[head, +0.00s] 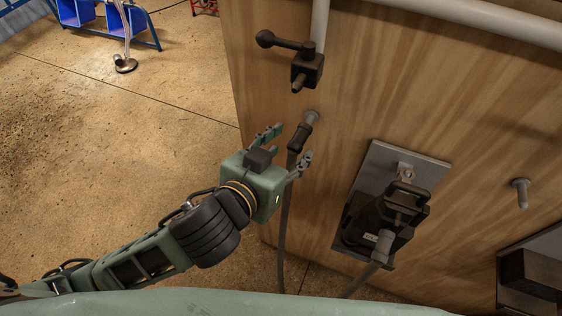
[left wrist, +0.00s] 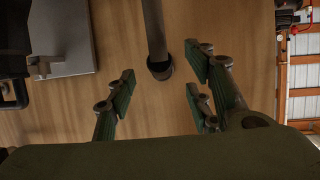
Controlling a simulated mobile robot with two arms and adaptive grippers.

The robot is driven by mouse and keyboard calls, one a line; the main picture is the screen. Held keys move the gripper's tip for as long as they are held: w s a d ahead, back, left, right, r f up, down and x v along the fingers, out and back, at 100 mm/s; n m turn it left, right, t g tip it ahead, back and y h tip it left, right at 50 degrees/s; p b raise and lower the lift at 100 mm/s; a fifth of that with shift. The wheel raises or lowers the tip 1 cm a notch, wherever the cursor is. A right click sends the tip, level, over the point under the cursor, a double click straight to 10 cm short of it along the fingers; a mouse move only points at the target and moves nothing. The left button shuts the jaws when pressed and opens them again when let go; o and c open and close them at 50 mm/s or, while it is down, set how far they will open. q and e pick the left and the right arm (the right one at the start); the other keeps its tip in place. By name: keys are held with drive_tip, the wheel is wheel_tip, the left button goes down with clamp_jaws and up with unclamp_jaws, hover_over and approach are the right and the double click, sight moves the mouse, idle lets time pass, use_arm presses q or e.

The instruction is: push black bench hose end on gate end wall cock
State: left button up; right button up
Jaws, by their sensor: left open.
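The wall cock (head: 306,70) is a dark block with a ball-ended lever (head: 280,42) and a short spout pointing down, below a grey pipe on the wooden wall. Below it, the black hose end (head: 300,135) sits at a grey peg (head: 311,118), its hose (head: 284,215) hanging down. In the left wrist view the hose end's dark collar (left wrist: 160,69) shows between and beyond the fingertips. My left gripper (head: 289,148) is open, its fingers to either side of the hose end, with no grip on it. My right gripper is not in view.
A black device (head: 385,215) hangs on a grey plate (head: 428,169) to the right, with a second hose running down from it. A bare peg (head: 521,193) and a dark box (head: 535,280) are further right. Open floor (head: 110,160) lies to the left.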

sight(293, 149)
use_arm(q)
drive_tip(key=shift+p+x, duration=0.4)
drive_tip(key=shift+x, duration=1.9)
clamp_jaws()
drive_tip(key=shift+s+a, duration=0.25)
drive_tip(key=shift+s, duration=0.4)
drive_tip(key=c, duration=0.7)
unclamp_jaws()
clamp_jaws()
